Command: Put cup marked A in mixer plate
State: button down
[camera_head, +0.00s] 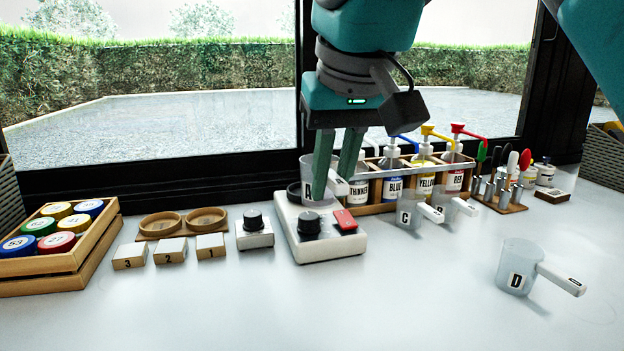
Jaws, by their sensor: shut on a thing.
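The clear cup marked A (307,176) is upright at the back of the white mixer (335,249), over its dark round plate (293,194). I cannot tell whether the cup's bottom touches the plate or hangs just above it. My gripper (333,188) points down and is shut on cup A near its handle, which sticks out to the right. The fingers hide part of the cup. The mixer has a black knob (309,224) and a red switch (345,220) at its front.
Bottles in a wooden rack (375,209) stand close to the right. Cup C (408,214), another cup (442,207) and cup D (516,268) are farther right. A knobbed box (254,233), numbered blocks (170,251) and a crate of lids (85,265) lie left.

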jog(key=w, duration=0.5)
jog(key=w+a+f+p, duration=0.1)
jog(key=w, duration=0.4)
jog(key=w+a+p, duration=0.1)
jog(key=w, duration=0.4)
jog(key=shift+w+f, duration=0.15)
jog(key=shift+f, duration=0.1)
notch_tip(320, 180, down, 4)
jog(key=shift+r+b, duration=0.15)
jog(key=shift+b, duration=1.1)
jog(key=shift+r, duration=0.1)
jog(key=c, duration=1.3)
grip_release()
jog(key=o, duration=0.5)
